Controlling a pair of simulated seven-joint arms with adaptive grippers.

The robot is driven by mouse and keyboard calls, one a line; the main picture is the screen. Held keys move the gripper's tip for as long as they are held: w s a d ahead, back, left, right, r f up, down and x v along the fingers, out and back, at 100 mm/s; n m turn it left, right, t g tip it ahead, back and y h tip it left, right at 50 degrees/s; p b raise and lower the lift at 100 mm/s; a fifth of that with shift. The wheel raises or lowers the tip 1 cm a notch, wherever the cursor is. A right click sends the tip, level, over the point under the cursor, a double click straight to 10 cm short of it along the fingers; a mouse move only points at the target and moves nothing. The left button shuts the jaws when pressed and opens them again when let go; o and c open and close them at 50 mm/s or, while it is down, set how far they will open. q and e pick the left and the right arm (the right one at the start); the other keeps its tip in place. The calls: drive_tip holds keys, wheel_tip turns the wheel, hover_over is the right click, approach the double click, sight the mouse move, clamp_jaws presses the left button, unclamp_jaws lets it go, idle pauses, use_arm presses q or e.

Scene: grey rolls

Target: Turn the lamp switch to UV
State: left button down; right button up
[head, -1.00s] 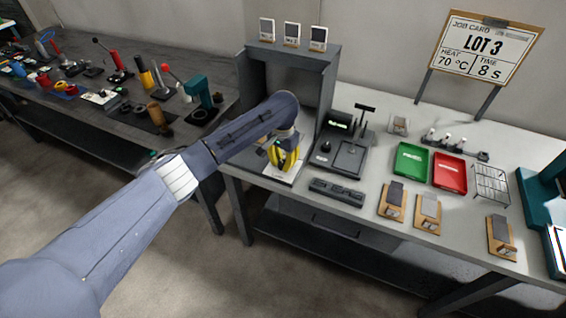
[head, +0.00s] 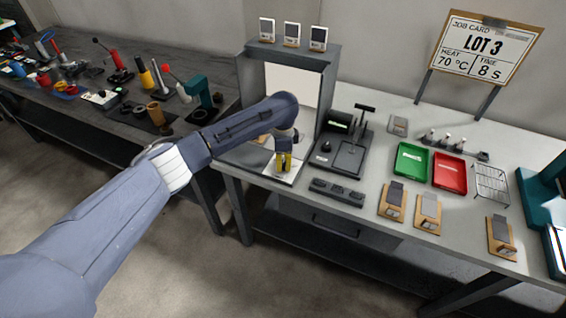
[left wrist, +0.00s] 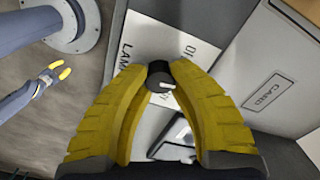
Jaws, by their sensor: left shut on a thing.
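The lamp switch is a black round knob (left wrist: 159,76) on a white label plate (left wrist: 190,48), with a small pale mark on its lower right side. The plate's lettering is partly covered; "LAM" is readable, but I cannot read which setting the mark points to. My left gripper (left wrist: 160,80) has its yellow fingertips closed on the knob's sides. In the head view the left gripper (head: 284,164) is at the front of the grey booth (head: 329,90), and hides the knob. The booth's back panel (head: 290,86) shows bright white. A small, apparently right gripper (left wrist: 56,74) shows at the left of the left wrist view.
A black scale-like device (head: 349,152) stands right of the booth, with a green tray (head: 411,161) and a red tray (head: 449,172) beyond. A low black block (head: 338,192) lies at the front edge. The job card (head: 487,46) stands behind.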

sight(283, 163)
use_arm(q)
drive_tip(key=m, duration=0.6)
drive_tip(key=shift+a+m, duration=0.1)
drive_tip(key=shift+m, duration=0.2)
drive_tip(key=m, duration=0.6)
drive_tip(key=shift+m, duration=0.5)
drive_tip(key=c, duration=1)
unclamp_jaws()
drive_tip(key=shift+r, duration=0.15)
wheel_tip(283, 163, up, 12)
drive_tip(key=shift+f, duration=0.15)
